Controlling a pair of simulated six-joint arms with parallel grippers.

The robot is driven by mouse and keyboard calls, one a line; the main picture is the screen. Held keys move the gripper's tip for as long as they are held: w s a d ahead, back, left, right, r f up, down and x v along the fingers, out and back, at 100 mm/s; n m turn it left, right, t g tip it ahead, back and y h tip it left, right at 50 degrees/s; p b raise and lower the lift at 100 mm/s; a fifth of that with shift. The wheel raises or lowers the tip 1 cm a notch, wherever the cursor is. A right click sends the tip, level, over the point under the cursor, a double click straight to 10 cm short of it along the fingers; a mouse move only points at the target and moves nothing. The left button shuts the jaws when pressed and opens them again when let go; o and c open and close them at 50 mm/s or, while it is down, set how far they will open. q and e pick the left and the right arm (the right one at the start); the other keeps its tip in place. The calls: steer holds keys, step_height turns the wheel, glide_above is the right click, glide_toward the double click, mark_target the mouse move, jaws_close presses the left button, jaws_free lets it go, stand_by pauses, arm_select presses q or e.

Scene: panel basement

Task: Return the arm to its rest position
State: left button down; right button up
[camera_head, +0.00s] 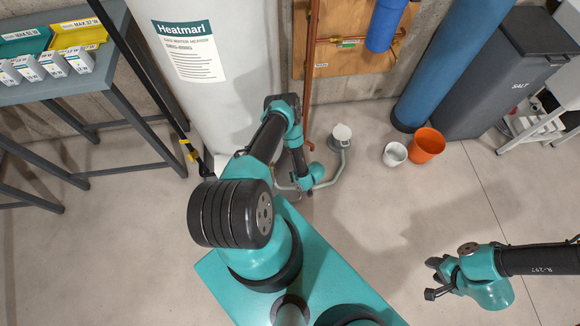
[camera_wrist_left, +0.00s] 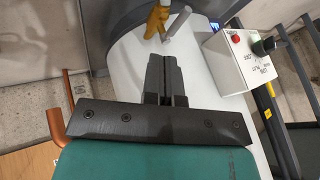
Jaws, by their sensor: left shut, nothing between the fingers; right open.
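In the head view my left arm reaches up from the teal base to a bent elbow and folds down in front of the white water heater (camera_head: 183,45). Its gripper is hard to make out there. In the left wrist view my left gripper (camera_wrist_left: 166,77) has its two dark fingers together with nothing between them. A white surface lies behind the fingers, and a yellow-brown part (camera_wrist_left: 157,20) with a grey lever shows beyond their tips. My right gripper (camera_head: 432,279) is open and empty at the lower right of the head view, over bare floor.
A white control box (camera_wrist_left: 235,58) with red and dark knobs is at right in the wrist view. A copper pipe (camera_head: 310,75), white bucket (camera_head: 394,154), orange bucket (camera_head: 427,146) and dark salt bin (camera_head: 497,75) stand behind. A grey bench (camera_head: 112,78) is left. The right-centre floor is clear.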

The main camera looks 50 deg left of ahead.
arm_select(q)
steer(key=shift+d+r, duration=0.25)
steer(key=shift+r, duration=0.1)
stand_by(0.3)
steer(key=d+r+m+t+h, duration=0.1)
steer(key=d+r+m+h, duration=0.2)
steer(key=r, duration=1)
steer(key=s+d+r+m+t+h, duration=0.1)
steer(key=d+r+m+h, duration=0.2)
steer(key=d+r, duration=0.5)
steer(key=s+d+r+m+t+h, duration=0.1)
steer(key=d+r+m+h, duration=0.3)
steer(key=r, duration=1.5)
steer(key=d+m, duration=0.1)
steer(key=d, duration=0.1)
steer(key=shift+d, duration=0.35)
steer(key=shift+a+f, duration=0.1)
